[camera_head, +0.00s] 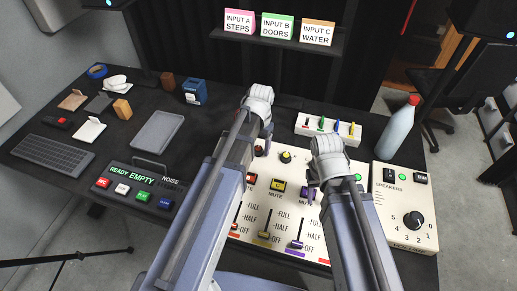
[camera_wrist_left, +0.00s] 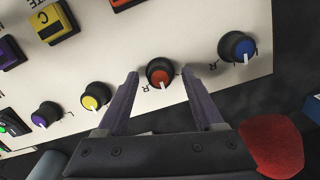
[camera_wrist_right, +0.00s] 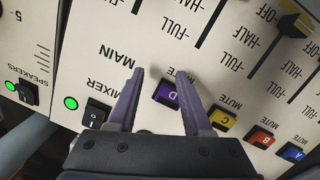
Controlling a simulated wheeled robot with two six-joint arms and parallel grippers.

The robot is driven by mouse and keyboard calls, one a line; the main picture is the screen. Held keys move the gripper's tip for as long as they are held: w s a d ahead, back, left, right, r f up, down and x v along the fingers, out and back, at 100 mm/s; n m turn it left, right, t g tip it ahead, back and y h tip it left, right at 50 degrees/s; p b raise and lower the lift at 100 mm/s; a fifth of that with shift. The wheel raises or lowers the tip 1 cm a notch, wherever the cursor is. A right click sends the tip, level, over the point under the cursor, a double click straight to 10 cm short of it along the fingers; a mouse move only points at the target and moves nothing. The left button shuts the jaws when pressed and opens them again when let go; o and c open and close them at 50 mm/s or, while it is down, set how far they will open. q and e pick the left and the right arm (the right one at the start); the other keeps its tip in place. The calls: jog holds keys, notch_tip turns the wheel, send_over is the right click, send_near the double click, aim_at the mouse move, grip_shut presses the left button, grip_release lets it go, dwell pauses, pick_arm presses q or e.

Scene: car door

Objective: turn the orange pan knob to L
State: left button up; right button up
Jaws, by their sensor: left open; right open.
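The orange pan knob (camera_wrist_left: 160,73) has a black skirt and a red-orange cap. Its white pointer faces the bottom of the left wrist view, between an R on the left and an L on the right. My left gripper (camera_wrist_left: 160,76) is open, its fingertips on either side of this knob with gaps; whether they reach its height is unclear. My right gripper (camera_wrist_right: 160,74) is open and empty above the mixer panel (camera_wrist_right: 95,30), near the purple D mute button (camera_wrist_right: 168,95).
Neighbouring knobs are yellow (camera_wrist_left: 96,96), purple (camera_wrist_left: 46,115) and blue (camera_wrist_left: 237,47). Sliders with purple (camera_head: 297,245) and yellow (camera_head: 264,236) caps sit lower on the panel. A bottle (camera_head: 398,128) stands behind the speakers box (camera_head: 400,240). A grey tray (camera_head: 157,133) lies left.

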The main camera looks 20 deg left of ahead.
pick_arm(q)
grip_shut()
dwell(0.5)
